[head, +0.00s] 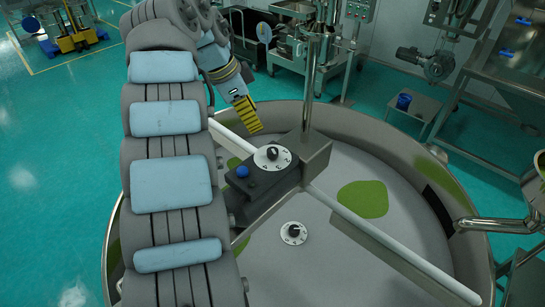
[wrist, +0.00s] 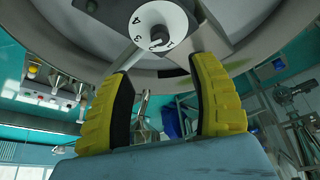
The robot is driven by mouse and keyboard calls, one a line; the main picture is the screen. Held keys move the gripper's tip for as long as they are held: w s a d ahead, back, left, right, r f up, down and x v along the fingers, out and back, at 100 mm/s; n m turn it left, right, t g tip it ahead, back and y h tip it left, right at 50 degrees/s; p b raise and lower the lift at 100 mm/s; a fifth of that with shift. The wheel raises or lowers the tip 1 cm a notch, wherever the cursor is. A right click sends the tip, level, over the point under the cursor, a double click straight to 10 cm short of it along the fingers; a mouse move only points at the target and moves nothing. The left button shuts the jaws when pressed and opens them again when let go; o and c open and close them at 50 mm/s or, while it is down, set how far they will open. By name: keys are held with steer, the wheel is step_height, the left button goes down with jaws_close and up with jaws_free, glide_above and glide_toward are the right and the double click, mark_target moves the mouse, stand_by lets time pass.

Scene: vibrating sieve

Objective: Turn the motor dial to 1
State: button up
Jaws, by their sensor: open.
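A white round dial (head: 272,157) with a black knob and dark markings sits on a dark box on the sieve's crossbar. A second similar white dial (head: 293,233) lies lower, over the pale sieve surface. I cannot tell from labels which is the motor dial. My gripper (head: 248,118), with yellow fingers, is just above and left of the upper dial in the head view. In the wrist view my gripper (wrist: 160,68) is open and empty, and a numbered dial (wrist: 150,16) shows beyond the fingertips, its knob apart from them.
A blue button (head: 242,171) is on the box left of the upper dial. A metal post (head: 309,85) rises close behind it. The round sieve's rim (head: 400,145) surrounds the crossbar (head: 395,247). Green patches (head: 363,199) mark the pale surface.

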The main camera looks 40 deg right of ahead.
mark_target(272, 150)
steer(key=shift+p+x, duration=0.8)
steer(key=shift+x, duration=5.7)
steer(key=shift+s+d, duration=0.1)
jaws_close()
